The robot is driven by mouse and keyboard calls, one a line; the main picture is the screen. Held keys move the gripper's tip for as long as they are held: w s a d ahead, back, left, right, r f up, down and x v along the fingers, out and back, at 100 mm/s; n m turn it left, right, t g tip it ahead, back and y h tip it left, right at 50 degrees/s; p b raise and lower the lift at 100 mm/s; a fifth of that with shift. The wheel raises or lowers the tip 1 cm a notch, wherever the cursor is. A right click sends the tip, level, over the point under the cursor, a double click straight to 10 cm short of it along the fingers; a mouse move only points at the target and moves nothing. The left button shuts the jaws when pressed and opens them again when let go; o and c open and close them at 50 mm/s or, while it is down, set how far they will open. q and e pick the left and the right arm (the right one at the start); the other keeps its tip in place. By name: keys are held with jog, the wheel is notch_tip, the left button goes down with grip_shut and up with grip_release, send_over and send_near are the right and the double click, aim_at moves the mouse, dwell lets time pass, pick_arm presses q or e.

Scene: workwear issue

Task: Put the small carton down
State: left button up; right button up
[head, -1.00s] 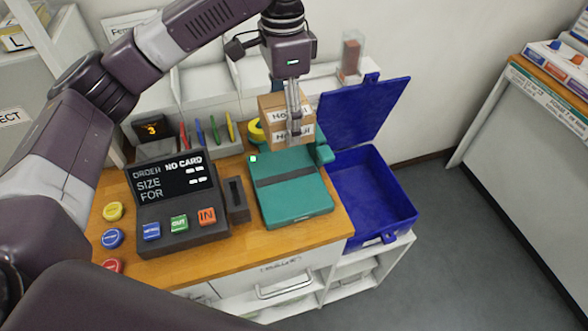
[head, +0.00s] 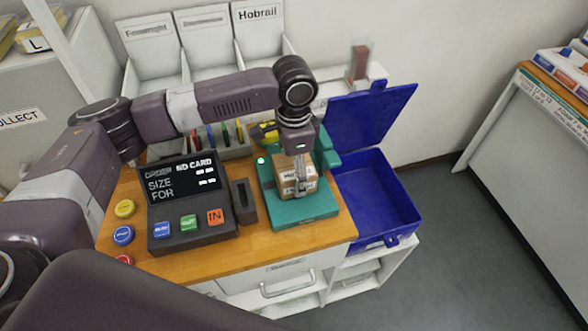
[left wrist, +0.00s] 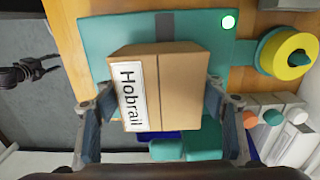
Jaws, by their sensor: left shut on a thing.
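The small carton (head: 293,178) is a brown box with a white label. In the left wrist view the carton (left wrist: 165,85) shows the label "Hobrail". My left gripper (head: 300,188) points down and is shut on it, with one finger at each side of the box (left wrist: 165,110). The carton is over the teal plate (head: 300,215) of the counter device, and whether it touches the plate I cannot tell. A green light glows at the plate's corner. A dark part at the left of the wrist view looks like my right gripper (left wrist: 35,70); its fingers are unclear.
An order terminal (head: 190,205) with coloured buttons and a dark slot block (head: 243,200) stand left of the plate. An open blue box (head: 375,205) is at its right, lid raised. Yellow tape (head: 264,132) and labelled bins (head: 205,48) are behind.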

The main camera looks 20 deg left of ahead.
pick_arm(q)
jog(key=o, duration=1.3)
jog(key=shift+f, duration=0.1)
jog(key=shift+r, duration=0.3)
notch_tip(320, 180, up, 10)
jog(key=shift+r+b, duration=0.25)
jog(key=shift+b, duration=1)
jog(key=shift+r, duration=0.6)
